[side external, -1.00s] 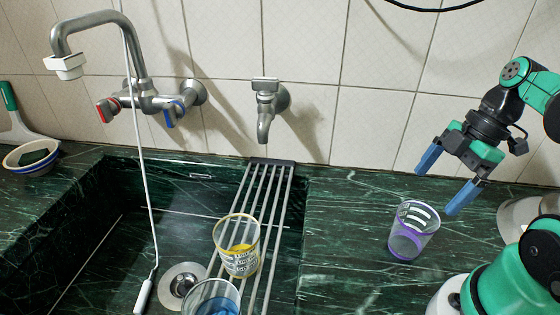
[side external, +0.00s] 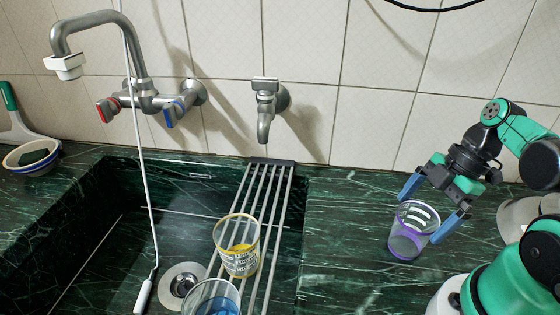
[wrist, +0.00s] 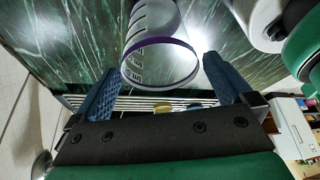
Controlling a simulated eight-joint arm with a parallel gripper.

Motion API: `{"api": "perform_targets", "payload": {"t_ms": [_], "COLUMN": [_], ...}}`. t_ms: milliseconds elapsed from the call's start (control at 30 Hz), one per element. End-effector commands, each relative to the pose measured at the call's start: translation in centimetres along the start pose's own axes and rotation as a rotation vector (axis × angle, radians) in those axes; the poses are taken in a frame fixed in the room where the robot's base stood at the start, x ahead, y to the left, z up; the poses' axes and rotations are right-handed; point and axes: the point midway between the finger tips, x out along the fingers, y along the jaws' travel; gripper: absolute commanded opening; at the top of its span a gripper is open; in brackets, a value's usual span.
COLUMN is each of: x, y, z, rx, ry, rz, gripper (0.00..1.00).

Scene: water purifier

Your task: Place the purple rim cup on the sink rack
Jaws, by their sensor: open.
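The purple rim cup (side external: 412,231) is clear with a purple rim and stands on the green marble counter, right of the sink. It also shows in the wrist view (wrist: 158,62), with its purple ring facing the camera. My gripper (side external: 430,211) is open, with one blue finger on each side of the cup near its upper part. In the wrist view the fingers (wrist: 158,78) stand apart with gaps to the cup. The sink rack (side external: 267,205) is a set of metal bars across the right part of the sink.
A yellow-rimmed cup (side external: 237,246) and a cup with blue contents (side external: 212,299) stand at the rack's near part. The rack's far bars are clear. Taps (side external: 265,105) project from the tiled wall above. A white bowl (side external: 32,156) sits at far left.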

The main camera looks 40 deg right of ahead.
Motion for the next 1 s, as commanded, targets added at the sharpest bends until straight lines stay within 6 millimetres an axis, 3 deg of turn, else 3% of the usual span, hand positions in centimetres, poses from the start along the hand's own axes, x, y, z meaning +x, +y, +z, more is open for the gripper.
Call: {"api": "perform_targets", "payload": {"t_ms": [200,500,567,1000], "x": [0.01,0.00,0.00,-0.49], "y": [0.00,0.00,0.00,0.05], "z": [-0.01,0.00,-0.01,-0.19], "rx": [0.000,0.000,0.000,0.000], "ry": [0.000,0.000,0.000,0.000], "rz": [0.000,0.000,0.000,0.000], "gripper": [0.97,0.12,0.00,0.00]}}
